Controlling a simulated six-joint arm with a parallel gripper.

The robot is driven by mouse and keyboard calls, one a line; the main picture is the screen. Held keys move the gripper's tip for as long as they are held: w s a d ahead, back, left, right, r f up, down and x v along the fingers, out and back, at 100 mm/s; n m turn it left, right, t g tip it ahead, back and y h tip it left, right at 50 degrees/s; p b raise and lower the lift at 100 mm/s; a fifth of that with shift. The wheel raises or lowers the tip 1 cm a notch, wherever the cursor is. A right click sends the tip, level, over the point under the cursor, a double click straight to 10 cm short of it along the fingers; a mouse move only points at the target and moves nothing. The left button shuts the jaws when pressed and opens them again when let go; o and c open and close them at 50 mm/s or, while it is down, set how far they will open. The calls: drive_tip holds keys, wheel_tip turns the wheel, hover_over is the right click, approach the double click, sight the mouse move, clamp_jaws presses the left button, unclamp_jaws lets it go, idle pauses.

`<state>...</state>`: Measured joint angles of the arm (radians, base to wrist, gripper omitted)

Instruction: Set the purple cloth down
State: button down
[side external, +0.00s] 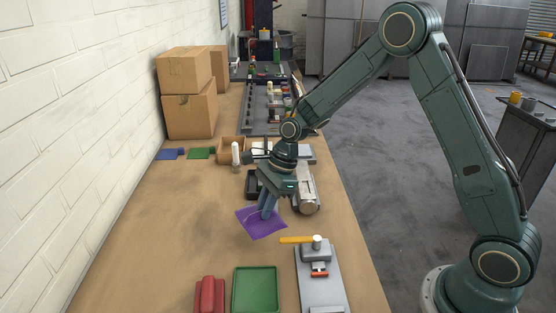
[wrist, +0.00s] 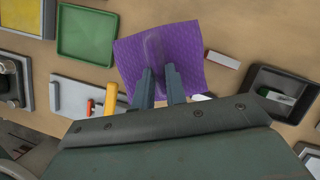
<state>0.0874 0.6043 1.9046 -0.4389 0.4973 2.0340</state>
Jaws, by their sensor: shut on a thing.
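The purple cloth (side external: 250,222) is spread out low over the tan bench in the side view, and it fills the top middle of the wrist view (wrist: 205,52). My gripper (side external: 265,214) points down at it, and in the wrist view its two fingers (wrist: 159,75) reach over the cloth's near part. The gripper is shut on the cloth, with a raised fold between the fingers. The cloth looks nearly flat. I cannot tell whether its underside touches the bench.
A green tray (side external: 255,290), a red block (side external: 209,296) and a grey plate with a yellow-handled clamp (side external: 333,287) stand nearer the camera. A black tray (wrist: 262,77) and a metal cylinder (side external: 306,197) stand close by. The bench left of the cloth is clear.

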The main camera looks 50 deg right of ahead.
sight(266, 221)
drive_tip(key=shift+f, duration=0.15)
drive_tip(key=shift+f, duration=2.35)
drive_tip(key=shift+f, duration=0.25)
drive_tip(key=shift+f, duration=0.4)
drive_tip(key=shift+f, duration=0.4)
drive_tip(key=c, duration=1.3)
unclamp_jaws()
drive_tip(key=shift+c, duration=0.2)
drive_tip(key=shift+c, duration=0.5)
